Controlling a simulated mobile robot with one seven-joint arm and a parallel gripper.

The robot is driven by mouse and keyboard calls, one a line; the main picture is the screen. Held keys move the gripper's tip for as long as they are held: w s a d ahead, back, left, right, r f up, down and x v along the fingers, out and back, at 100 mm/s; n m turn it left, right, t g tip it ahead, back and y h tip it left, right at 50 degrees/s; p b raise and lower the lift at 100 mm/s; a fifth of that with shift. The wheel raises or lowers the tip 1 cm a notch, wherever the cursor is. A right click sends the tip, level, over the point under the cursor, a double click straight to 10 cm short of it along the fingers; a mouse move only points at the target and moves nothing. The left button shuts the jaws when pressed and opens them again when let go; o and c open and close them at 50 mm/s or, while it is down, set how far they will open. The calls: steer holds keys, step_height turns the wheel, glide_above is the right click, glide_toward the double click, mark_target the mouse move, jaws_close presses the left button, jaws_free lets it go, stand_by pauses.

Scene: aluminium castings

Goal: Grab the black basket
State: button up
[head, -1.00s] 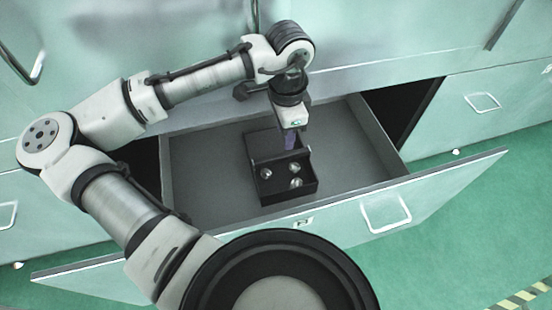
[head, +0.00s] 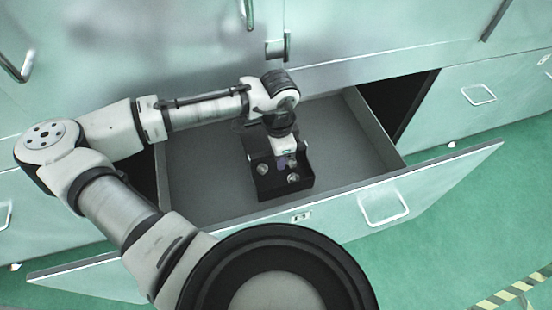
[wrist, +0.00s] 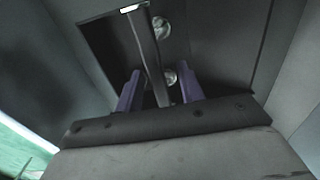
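The black basket (head: 287,190) sits in the open drawer, with several shiny round castings (head: 293,179) in it. A bar-like handle or divider (wrist: 148,50) crosses it in the wrist view. My gripper (head: 281,164) points down at the basket, its tips low within the basket's outline. In the wrist view its two purple fingers (wrist: 160,86) are apart, one on each side of the bar. I see a gap between fingers and bar, so it is open. The far part of the basket is hidden behind my wrist in the head view.
The grey drawer (head: 205,185) is pulled out, its floor clear around the basket. Its side walls and pale green front (head: 430,190) surround the basket. Closed cabinet doors with handles (head: 288,46) stand behind. Green floor (head: 480,215) is free to the right.

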jaws_close()
stand_by(1.4)
